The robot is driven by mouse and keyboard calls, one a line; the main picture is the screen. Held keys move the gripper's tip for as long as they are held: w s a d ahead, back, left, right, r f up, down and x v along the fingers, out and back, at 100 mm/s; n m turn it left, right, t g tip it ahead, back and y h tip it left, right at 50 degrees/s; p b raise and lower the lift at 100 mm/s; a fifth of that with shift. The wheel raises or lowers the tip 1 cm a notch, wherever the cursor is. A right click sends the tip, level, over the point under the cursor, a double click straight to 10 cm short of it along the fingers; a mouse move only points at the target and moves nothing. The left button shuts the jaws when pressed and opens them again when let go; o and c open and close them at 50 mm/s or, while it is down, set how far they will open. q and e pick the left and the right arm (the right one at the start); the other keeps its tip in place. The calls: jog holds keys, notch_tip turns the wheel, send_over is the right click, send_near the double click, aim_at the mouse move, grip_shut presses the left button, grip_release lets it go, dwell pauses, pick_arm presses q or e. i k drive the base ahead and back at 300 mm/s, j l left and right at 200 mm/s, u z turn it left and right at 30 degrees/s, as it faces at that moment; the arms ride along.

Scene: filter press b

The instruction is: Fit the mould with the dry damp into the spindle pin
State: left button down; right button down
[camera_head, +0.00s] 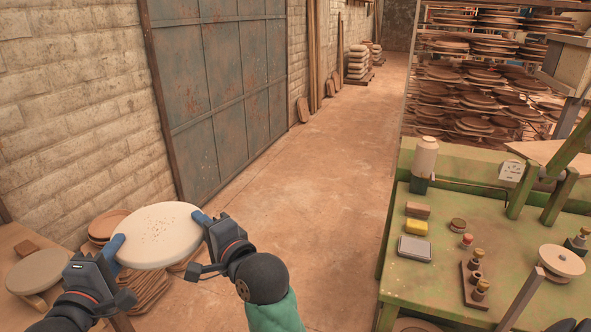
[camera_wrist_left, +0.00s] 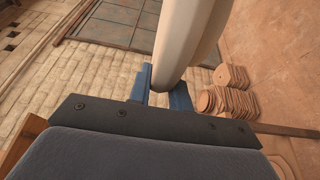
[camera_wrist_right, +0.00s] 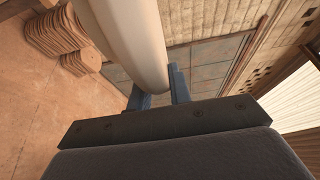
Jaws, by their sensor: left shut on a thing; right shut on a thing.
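A round off-white mould (camera_head: 160,236) with small dark specks on its top is held between my two grippers, over the floor at the lower left of the head view. My left gripper (camera_head: 117,247) is shut on its left rim and my right gripper (camera_head: 203,219) is shut on its right rim. The mould's pale edge also shows between the blue fingers in the left wrist view (camera_wrist_left: 185,45) and the right wrist view (camera_wrist_right: 125,35). I cannot make out a spindle pin with certainty.
A green bench (camera_head: 420,290) stands at the right with a yellow block (camera_head: 416,226), a bottle (camera_head: 425,158) and a pale disc (camera_head: 562,260). A wooden table (camera_head: 12,236) at the left bears another pale disc (camera_head: 38,270). Brown discs are stacked below. The middle floor is clear.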

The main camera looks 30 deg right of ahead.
aim_at(563, 260)
jog(key=i+l+z, duration=0.1)
jog(key=z, duration=3)
jog(key=i+j, duration=0.2)
jog(key=j, duration=0.2)
jog(key=i+j, duration=0.15)
jog(key=j, duration=0.25)
jog(key=i+j, duration=0.2)
jog(key=j, duration=0.2)
jog(key=i+j, duration=0.2)
jog(key=j, duration=0.2)
jog(key=l+z, duration=0.05)
